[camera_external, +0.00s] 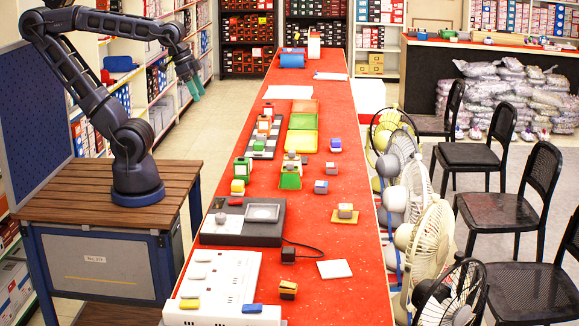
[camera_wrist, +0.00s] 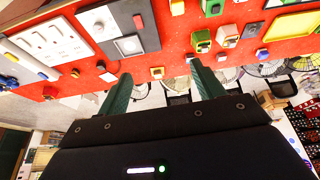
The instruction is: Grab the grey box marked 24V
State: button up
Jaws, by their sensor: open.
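No 24V marking is readable in either view, so I cannot tell which item is the grey box. Small dark box (camera_external: 288,255) lies on the red table with a cord running to a grey-black device (camera_external: 222,226); the device also shows in the wrist view (camera_wrist: 150,25). Several small part-grey blocks are on the table, among them a grey and blue one (camera_external: 320,187) and a yellow-grey one (camera_external: 345,212). My gripper (camera_external: 195,88) is raised left of the table, apart from these things. In the wrist view my gripper (camera_wrist: 163,90) has its green fingers spread and empty.
The long red table (camera_external: 350,285) also holds a white panel (camera_external: 215,285), green and yellow trays (camera_external: 302,132) and a blue roll (camera_external: 291,60). Fans (camera_external: 430,240) and black chairs (camera_external: 510,200) line its right side. Shelves (camera_external: 160,85) stand at the left. The table's right strip is mostly clear.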

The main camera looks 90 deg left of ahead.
jog(key=w+a+r+n+g, duration=0.1)
jog(key=w+a+n, duration=0.1)
jog(key=w, duration=0.5)
jog(key=w+a+r+n+g, duration=0.1)
jog(key=w+a+n, duration=0.15)
jog(key=w, duration=0.55)
jog(key=n+g+h, duration=0.3)
jog(key=n+h, duration=0.2)
jog(key=n, duration=0.8)
send_over(332, 164)
jog(key=a, duration=0.4)
notch_tip(332, 164, down, 30)
jog(key=r, duration=0.1)
jog(key=shift+y, duration=0.3)
jog(key=x, duration=1.1)
jog(key=shift+w+d, duration=0.15)
jog(key=c, duration=1.1)
